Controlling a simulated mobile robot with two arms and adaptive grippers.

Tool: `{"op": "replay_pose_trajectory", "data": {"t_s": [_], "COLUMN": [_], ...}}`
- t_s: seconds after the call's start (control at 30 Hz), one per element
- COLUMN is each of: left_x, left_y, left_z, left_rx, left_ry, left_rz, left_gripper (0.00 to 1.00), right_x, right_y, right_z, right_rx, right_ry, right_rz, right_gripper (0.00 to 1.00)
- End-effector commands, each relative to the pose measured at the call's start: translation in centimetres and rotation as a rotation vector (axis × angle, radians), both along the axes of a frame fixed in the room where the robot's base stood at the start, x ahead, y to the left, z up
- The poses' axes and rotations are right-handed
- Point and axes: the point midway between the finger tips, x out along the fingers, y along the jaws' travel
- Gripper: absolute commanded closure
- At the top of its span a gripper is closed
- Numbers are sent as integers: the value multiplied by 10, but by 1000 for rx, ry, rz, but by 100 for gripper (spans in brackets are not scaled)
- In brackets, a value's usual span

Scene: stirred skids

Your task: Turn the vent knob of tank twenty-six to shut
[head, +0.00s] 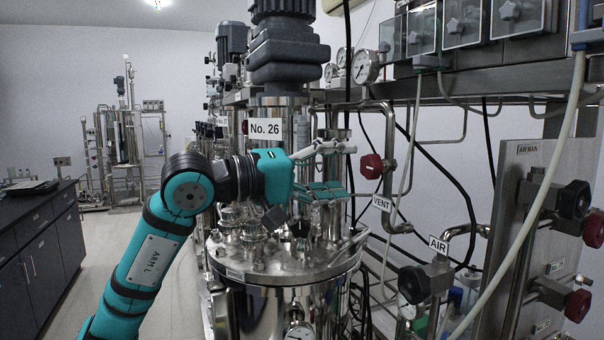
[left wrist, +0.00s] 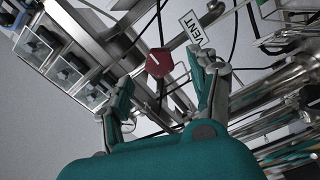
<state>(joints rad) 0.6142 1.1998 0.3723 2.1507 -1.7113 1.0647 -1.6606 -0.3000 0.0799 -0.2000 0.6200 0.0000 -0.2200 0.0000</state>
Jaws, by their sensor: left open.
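The vent knob (head: 371,166) is red and sits on a pipe just above a VENT tag (head: 381,204). Tank twenty-six (head: 290,268) is a steel vessel under a "No. 26" sign (head: 265,128). My left gripper (head: 349,170) is open above the tank's lid, its fingers pointing right toward the knob. In the left wrist view the knob (left wrist: 159,63) shows between and beyond the open fingers (left wrist: 161,82), with nothing gripped. A short white mark shows on the knob's face. The VENT tag (left wrist: 193,27) is beside the right finger. My right gripper is not seen.
An AIR tag (head: 438,244) and dark and red valve knobs (head: 578,305) are at the right. A pale hose (head: 540,200) and black cables hang near the vent pipe. A pressure gauge (head: 366,67) is above the knob. Fittings crowd the tank lid. A dark bench (head: 40,250) stands left.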

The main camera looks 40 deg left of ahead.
Motion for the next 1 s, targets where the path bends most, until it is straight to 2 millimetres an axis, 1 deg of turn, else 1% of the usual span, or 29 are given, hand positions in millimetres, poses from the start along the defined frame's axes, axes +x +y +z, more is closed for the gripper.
{"op": "replay_pose_trajectory", "data": {"t_s": [0.03, 0.23, 0.4, 0.6, 1.0], "left_x": [-7, -33, -47, -52, -52], "left_y": [2, 13, 18, 20, 20], "left_z": [1, 1, 1, 0, 0], "left_rx": [3, 3, 5, 6, 6], "left_ry": [-1, -2, -2, 0, 0], "left_rz": [-1, 0, -1, 0, 0], "left_gripper": [39, 39, 39, 39, 39], "right_x": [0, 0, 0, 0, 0], "right_y": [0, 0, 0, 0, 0], "right_z": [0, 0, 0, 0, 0], "right_rx": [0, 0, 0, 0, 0], "right_ry": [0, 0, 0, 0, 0], "right_rz": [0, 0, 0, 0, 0], "right_gripper": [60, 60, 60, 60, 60]}}
